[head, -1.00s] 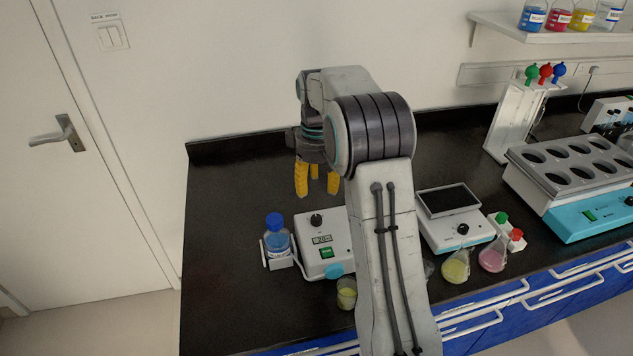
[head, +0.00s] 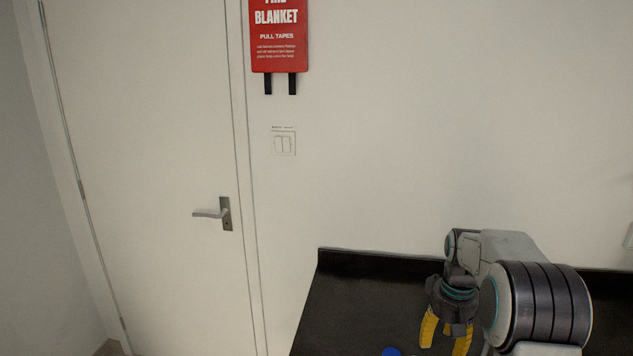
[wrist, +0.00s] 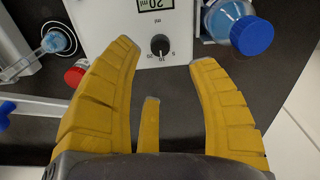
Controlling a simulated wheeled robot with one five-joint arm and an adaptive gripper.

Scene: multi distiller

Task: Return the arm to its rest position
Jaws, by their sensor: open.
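My gripper (head: 447,335) hangs from my bent arm at the lower right of the head view, over the black bench. Its yellow fingers also show in the wrist view (wrist: 165,62), spread apart and empty. Beyond the fingertips in the wrist view is a white device with a black knob (wrist: 159,45) and a small "20 ml" display. A blue-capped bottle (wrist: 238,24) stands beside it, right of the fingers. The fingers touch nothing that I can see.
The black bench (head: 345,310) runs along the wall, with its left end near a white door (head: 150,150). A red fire blanket box (head: 279,35) hangs on the wall. In the wrist view, a red cap (wrist: 75,74) and a flask with blue liquid (wrist: 57,42) lie to the left.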

